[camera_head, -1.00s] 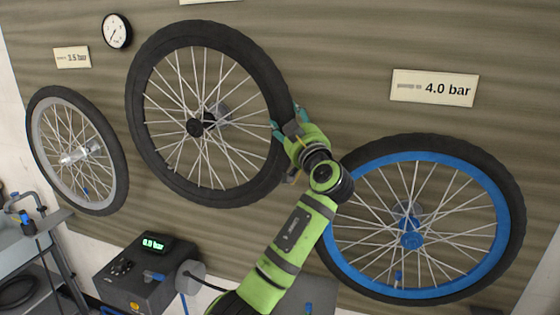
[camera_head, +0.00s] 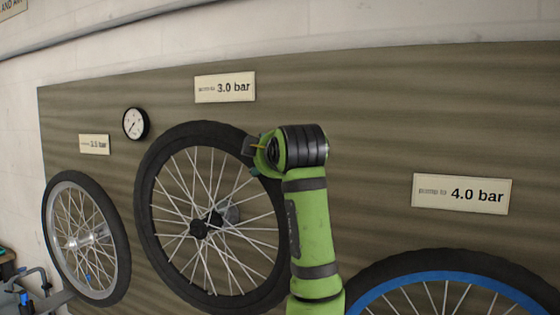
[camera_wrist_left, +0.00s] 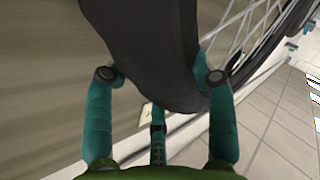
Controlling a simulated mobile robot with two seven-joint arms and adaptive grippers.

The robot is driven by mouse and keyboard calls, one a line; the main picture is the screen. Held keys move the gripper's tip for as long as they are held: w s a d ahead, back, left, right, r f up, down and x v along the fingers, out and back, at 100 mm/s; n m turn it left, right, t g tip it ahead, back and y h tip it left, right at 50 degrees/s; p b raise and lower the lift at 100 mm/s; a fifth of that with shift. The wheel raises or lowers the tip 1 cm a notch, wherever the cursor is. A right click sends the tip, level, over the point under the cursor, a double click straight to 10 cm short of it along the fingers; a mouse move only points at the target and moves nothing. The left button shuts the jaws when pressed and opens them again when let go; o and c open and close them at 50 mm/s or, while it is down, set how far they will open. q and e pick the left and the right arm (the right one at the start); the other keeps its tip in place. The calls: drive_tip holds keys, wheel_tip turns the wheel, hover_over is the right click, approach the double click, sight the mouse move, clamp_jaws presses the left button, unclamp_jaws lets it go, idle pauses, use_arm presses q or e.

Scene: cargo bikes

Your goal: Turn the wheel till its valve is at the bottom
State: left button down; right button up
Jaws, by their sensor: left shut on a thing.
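A wheel with a black rim and black tyre (camera_head: 148,220) hangs in the middle of the board in the head view. My left gripper (camera_head: 252,158) is at its upper right edge. In the left wrist view its teal fingers (camera_wrist_left: 155,75) stand on both sides of the tyre (camera_wrist_left: 150,30), shut on it. My gripper and forearm cover part of the wheel's right side. I cannot make out this wheel's valve. My right gripper is not in view.
A grey-rimmed wheel (camera_head: 48,235) hangs at the left and a blue-rimmed wheel (camera_head: 450,289) at the lower right, partly cut off. A round gauge (camera_head: 135,123) and signs reading 3.0 bar (camera_head: 225,88) and 4.0 bar (camera_head: 461,194) are on the board.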

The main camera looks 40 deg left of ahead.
use_arm(q)
drive_tip(key=shift+a+r, duration=0.25)
drive_tip(key=shift+r, duration=0.05)
drive_tip(key=shift+s+a, duration=0.1)
drive_tip(key=shift+c, duration=2)
unclamp_jaws()
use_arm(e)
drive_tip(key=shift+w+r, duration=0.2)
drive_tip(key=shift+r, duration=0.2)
use_arm(q)
drive_tip(key=v, duration=1.2)
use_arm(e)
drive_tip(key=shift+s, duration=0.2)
